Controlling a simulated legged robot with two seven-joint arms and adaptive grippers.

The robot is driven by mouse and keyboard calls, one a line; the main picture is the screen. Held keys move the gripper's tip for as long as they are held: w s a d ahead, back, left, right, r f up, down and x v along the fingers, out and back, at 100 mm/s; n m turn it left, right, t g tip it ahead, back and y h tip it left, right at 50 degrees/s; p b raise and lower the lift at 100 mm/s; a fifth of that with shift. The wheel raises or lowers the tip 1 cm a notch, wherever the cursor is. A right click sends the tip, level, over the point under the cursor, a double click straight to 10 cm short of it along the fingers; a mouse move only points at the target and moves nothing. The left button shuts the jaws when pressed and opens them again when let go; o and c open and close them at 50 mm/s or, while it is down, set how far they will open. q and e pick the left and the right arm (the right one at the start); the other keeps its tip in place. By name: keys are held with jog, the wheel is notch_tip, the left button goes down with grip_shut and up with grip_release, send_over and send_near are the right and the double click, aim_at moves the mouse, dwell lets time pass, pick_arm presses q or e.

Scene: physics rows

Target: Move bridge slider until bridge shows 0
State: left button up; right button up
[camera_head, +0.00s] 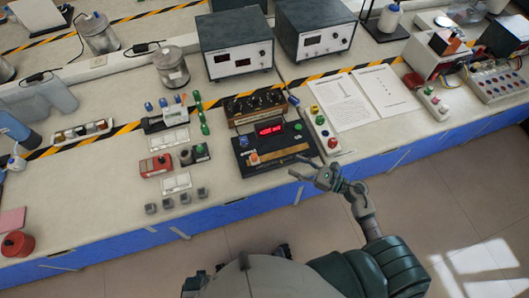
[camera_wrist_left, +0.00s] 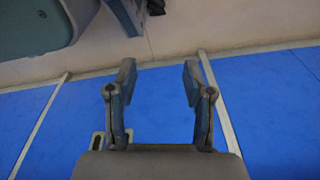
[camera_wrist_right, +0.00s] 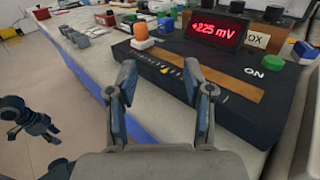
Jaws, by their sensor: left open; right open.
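The black bridge box (camera_head: 273,148) sits near the bench's front edge. Its lit red display (camera_wrist_right: 215,30) reads about +225 mV; any decimal point is unclear. A wooden strip (camera_wrist_right: 225,83) with small pale marks runs along the box top. An orange knob (camera_wrist_right: 141,31) on a pale base sits at the strip's left end. My right gripper (camera_head: 305,172) is open and empty, just in front of the box's right side. In the right wrist view its fingers (camera_wrist_right: 160,75) overlap the strip without clear contact. My left gripper (camera_wrist_left: 158,80) is open and empty before the blue bench front.
Right of the box stands a pale strip with coloured buttons (camera_head: 321,128), with paper sheets (camera_head: 340,102) behind it. A dark panel with knobs (camera_head: 257,106) is behind the box. Small grey blocks (camera_head: 185,198) lie at left. The floor in front is clear.

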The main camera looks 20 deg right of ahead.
jog(key=shift+a+r, duration=0.15)
jog(key=shift+a, duration=0.5)
jog(key=shift+s+a, duration=0.15)
jog(key=shift+s, duration=0.15)
jog(key=s+b, duration=0.3)
pick_arm(q)
jog(key=w+r, duration=0.3)
jog(key=r, duration=0.3)
pick_arm(e)
jog(key=p, duration=0.3)
send_near(255, 155)
jog(key=x, duration=0.8)
jog(key=shift+a, duration=0.4)
jog(key=shift+w+a+f+p, duration=0.1)
jog(key=shift+w+f+p, duration=0.05)
jog(key=shift+w, duration=0.2)
jog(key=shift+w+a+f+p, duration=0.1)
jog(key=shift+w+p, duration=0.05)
jog(key=shift+w, duration=0.25)
jog(key=shift+a, duration=0.4)
jog(key=shift+c, duration=1.2)
jog(key=shift+a, duration=0.15)
grip_shut()
pick_arm(q)
jog(key=s+a+f, duration=0.1)
jog(key=s+f, duration=0.2)
jog(key=f, duration=0.4)
jog(key=shift+s+a+f, duration=0.15)
jog(key=shift+s, duration=0.25)
